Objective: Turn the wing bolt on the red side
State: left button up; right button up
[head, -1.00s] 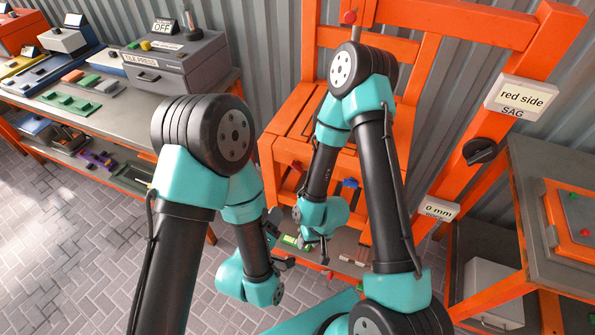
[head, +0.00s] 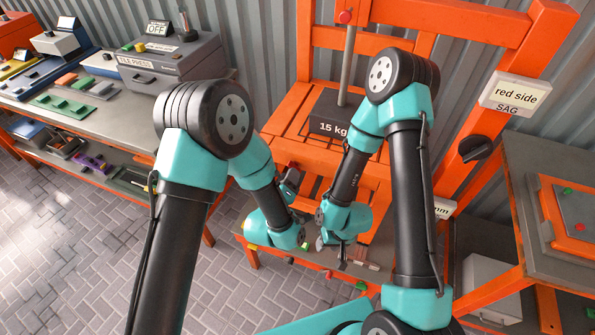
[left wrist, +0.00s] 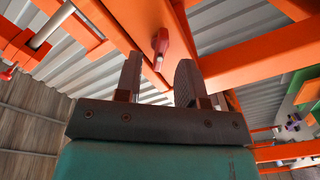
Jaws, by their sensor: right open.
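A black winged knob (head: 475,148) sits on the orange upright at the right, below the white "red side" SAG label (head: 514,93). My left gripper (head: 291,179) points upward left of the orange frame, well apart from the black knob. In the left wrist view its two fingers (left wrist: 158,82) are spread with nothing between them. Beyond the fingertips, a red fitting (left wrist: 160,44) shows on an orange beam; I cannot tell whether it is a wing bolt. My right gripper (head: 333,252) is open, low in front of the frame and apart from the knob.
A dark 15 kg weight (head: 335,115) rests on the orange slatted seat, with a rod above it. A lower shelf (head: 265,245) with small coloured parts lies below my grippers. A grey bench (head: 125,95) stands left, a machine table (head: 555,170) right.

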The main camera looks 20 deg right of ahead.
pick_arm(q)
jog(key=shift+x, duration=1.35)
jog(key=shift+c, duration=0.2)
grip_shut()
